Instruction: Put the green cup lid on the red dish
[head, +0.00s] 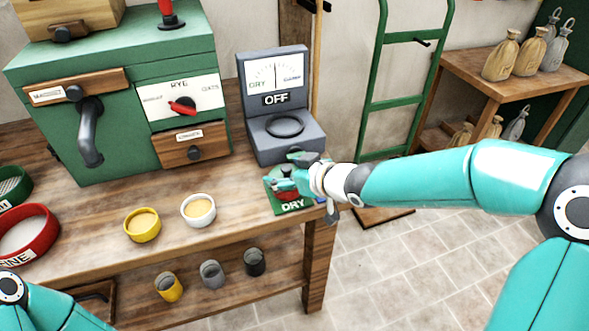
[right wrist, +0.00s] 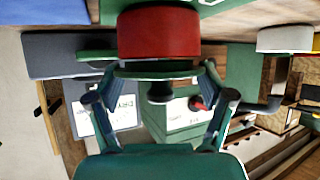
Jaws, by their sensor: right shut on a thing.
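The green cup lid (right wrist: 155,71), a flat disc with a dark knob, is between the fingers of my right gripper (right wrist: 158,75) in the right wrist view. My right gripper (head: 300,176) is shut on it. The red dish (right wrist: 158,33) is right beyond the lid, lined up with it. The lid looks touching or very close to the dish; I cannot tell if it rests on it. In the head view the red dish (head: 290,198) is mostly hidden by the gripper and stands on a green mat marked DRY (head: 291,206). My left gripper is out of view.
A grey meter (head: 285,128) reading OFF stands just behind the mat. The green machine (head: 112,100) is further left. A white cup (head: 198,211), a yellow cup (head: 142,228) and a red sieve (head: 22,238) are on the bench. The bench's right edge is close to the mat.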

